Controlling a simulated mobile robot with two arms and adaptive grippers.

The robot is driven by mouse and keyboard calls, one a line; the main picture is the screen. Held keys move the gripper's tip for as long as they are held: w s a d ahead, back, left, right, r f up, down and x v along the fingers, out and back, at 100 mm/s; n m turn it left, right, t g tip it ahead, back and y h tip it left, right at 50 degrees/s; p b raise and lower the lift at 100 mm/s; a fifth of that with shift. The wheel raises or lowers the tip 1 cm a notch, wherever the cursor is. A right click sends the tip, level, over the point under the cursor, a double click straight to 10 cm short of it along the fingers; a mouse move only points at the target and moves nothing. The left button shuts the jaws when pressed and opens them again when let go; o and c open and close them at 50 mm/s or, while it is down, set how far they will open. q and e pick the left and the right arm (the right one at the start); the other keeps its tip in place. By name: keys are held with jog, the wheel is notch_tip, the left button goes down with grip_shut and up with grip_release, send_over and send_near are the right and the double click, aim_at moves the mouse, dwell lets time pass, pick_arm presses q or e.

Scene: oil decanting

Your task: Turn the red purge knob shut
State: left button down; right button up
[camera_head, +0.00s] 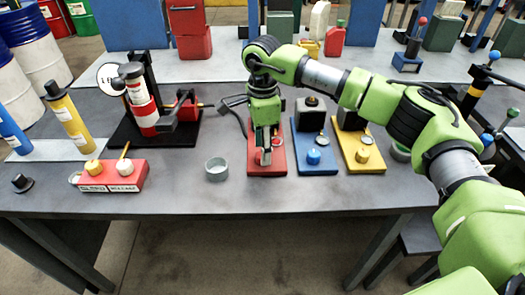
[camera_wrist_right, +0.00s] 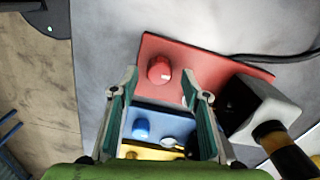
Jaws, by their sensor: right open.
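The red knob (camera_wrist_right: 160,70) is a round cap on a red base plate (camera_wrist_right: 205,62) in the wrist view. The plate also shows in the head view (camera_head: 281,167), at the middle of the table, with the knob largely hidden by my gripper. My right gripper (camera_head: 265,150) points down over this plate. In the wrist view its two fingers (camera_wrist_right: 159,78) are apart, and the knob appears between their tips with gaps on both sides. I cannot tell how far above the knob the tips are. My left gripper is not in view.
A blue plate with a blue knob (camera_head: 313,157) and a yellow plate (camera_head: 374,160) stand right of the red plate. A small grey cup (camera_head: 216,169) is to its left.

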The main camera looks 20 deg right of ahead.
notch_tip(320, 180, up, 10)
jog(key=shift+r, duration=0.15)
jog(key=shift+s, duration=0.1)
dwell(0.5)
